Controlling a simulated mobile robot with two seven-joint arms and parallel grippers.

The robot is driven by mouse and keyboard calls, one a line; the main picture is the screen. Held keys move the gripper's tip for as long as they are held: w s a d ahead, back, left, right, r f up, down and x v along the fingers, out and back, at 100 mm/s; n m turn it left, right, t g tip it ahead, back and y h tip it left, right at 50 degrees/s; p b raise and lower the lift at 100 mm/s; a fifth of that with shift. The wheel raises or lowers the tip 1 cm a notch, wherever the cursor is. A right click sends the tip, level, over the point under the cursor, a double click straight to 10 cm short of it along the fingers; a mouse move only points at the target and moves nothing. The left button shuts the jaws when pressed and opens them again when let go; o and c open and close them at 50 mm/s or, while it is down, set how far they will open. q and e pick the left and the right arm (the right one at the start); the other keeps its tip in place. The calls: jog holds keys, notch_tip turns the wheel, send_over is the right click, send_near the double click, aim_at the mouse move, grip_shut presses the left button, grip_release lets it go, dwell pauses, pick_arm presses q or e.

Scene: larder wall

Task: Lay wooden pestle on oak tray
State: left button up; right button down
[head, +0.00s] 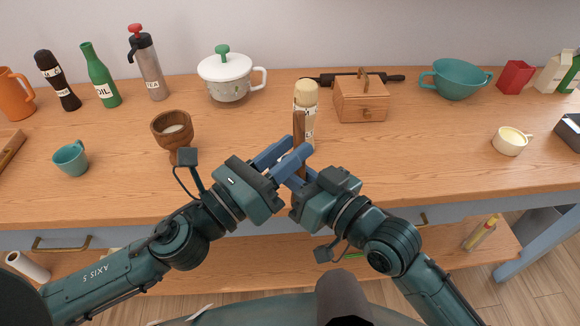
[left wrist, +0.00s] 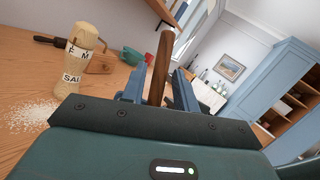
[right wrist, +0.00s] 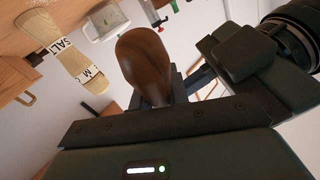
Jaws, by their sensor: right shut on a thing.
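The wooden pestle (head: 299,130) is dark brown and stands roughly upright between my two grippers, in front of the salt jar. Its rounded thick end (right wrist: 143,60) shows in the right wrist view and its slim shaft (left wrist: 158,70) in the left wrist view. My right gripper (head: 299,177) is shut on the pestle. My left gripper (head: 291,152) has its fingers on either side of the shaft, with gaps visible in the left wrist view, so it is open. A wooden tray (head: 10,146), probably the oak one, is cut off at the left edge of the head view.
The salt jar (head: 304,96) stands just behind the grippers, with spilled white grains (left wrist: 30,115) beside it. A wooden mortar (head: 171,130) and teal cup (head: 71,159) stand left. A wooden box (head: 361,101) is behind right.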

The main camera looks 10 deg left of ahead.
pick_arm(q)
jog(key=shift+o, duration=1.1)
